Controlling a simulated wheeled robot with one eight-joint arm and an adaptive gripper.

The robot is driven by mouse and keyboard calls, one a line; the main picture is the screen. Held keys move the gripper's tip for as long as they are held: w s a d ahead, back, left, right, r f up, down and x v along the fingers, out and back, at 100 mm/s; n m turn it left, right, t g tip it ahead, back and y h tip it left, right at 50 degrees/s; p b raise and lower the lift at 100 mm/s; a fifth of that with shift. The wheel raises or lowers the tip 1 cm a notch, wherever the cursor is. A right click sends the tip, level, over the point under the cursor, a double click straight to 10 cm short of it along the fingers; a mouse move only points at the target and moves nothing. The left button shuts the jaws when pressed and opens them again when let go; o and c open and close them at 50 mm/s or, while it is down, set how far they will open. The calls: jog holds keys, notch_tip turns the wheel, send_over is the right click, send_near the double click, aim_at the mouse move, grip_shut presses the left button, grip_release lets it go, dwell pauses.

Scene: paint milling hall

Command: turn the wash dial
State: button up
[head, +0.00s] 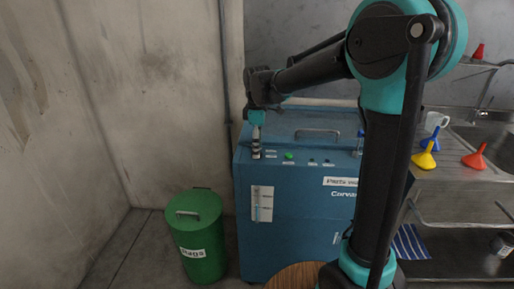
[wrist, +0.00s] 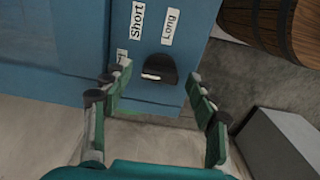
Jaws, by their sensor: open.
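The wash dial (wrist: 160,69) is a black knob with a pale mark on the blue machine. Labels reading Short (wrist: 137,27) and Long (wrist: 170,27) are beside it, and a third label is partly hidden by a finger. My gripper (head: 256,146) points down at the left front of the machine's top. In the wrist view its fingers (wrist: 157,79) are spread on either side of the dial, with gaps between. Whether they are level with the knob I cannot tell. In the head view the gripper hides the dial.
The blue machine (head: 290,235) has a green button (head: 289,156), small controls and a top handle (head: 317,133). A green lidded bin (head: 197,240) stands at its left. A metal bench at right carries funnels (head: 424,160) and a mug (head: 437,121). A barrel (wrist: 265,25) stands near the machine.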

jog(key=shift+f, duration=0.25)
jog(key=c, duration=1.2)
jog(key=shift+o, duration=0.2)
